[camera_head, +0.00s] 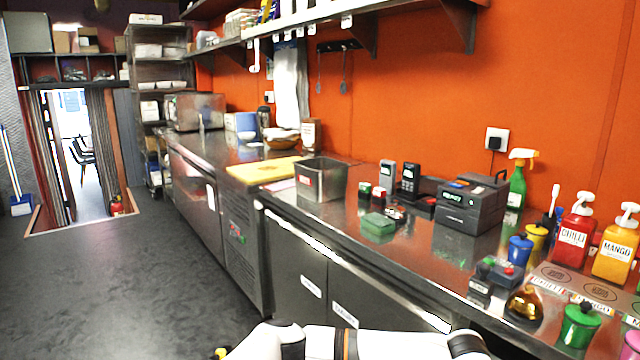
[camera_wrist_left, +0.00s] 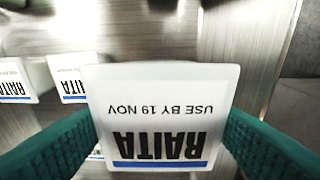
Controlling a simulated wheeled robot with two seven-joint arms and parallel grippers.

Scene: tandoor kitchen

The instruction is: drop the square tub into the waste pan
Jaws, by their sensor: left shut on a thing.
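In the left wrist view, my left gripper (camera_wrist_left: 160,135) has its two teal fingers shut on a white square tub (camera_wrist_left: 165,85). Its flat face is toward the camera, with upside-down print reading RAITA and USE BY 19 NOV and a blue stripe. The rest of the tub is hidden behind this face. In the head view an open steel pan with a small red and white label, likely the waste pan (camera_head: 322,180), stands on the counter next to a yellow board. Neither gripper shows in the head view.
Smaller RAITA labels (camera_wrist_left: 70,78) show behind the tub, near brushed steel.

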